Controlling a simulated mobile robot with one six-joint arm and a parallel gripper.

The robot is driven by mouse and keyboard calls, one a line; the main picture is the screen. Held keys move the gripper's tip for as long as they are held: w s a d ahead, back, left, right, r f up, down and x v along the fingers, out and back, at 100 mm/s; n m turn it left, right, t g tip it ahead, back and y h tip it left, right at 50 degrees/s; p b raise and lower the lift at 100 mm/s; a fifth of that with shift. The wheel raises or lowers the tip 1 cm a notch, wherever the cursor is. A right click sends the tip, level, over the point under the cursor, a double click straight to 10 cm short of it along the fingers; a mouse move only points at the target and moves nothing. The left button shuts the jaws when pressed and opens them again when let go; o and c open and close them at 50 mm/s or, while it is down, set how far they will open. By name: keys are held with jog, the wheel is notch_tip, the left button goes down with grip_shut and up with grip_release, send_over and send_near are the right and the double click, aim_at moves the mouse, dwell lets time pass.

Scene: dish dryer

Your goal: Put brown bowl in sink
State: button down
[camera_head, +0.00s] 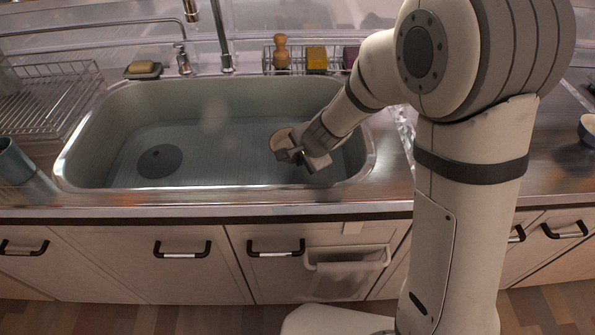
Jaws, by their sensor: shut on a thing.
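My gripper (303,158) is at the right side of the sink (225,163), over or inside the basin. It is shut on the brown bowl (281,138), of which only a small tan rim part shows behind the fingers. The rest of the bowl is hidden by the gripper and wrist. I cannot tell how high the bowl is above the sink floor. The sink is a wide pale basin with a dark round drain (160,161) at its left.
A wire dish rack (50,98) and a teal cup (14,162) stand left of the sink. A soap dish (143,70), a faucet (222,40) and a wire caddy (268,58) with a brush and sponges line the back. The sink's left and middle are empty.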

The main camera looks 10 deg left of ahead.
notch_tip(320, 180, down, 4)
jog(key=b, duration=0.3)
jog(key=shift+r, duration=0.2)
jog(key=c, duration=1.5)
grip_release()
jog(key=shift+s+r+p, duration=0.1)
jog(key=shift+r+p, duration=0.25)
jog(key=shift+p, duration=0.05)
jog(key=p+v, duration=0.3)
jog(key=v, duration=0.4)
jog(key=shift+f, duration=0.1)
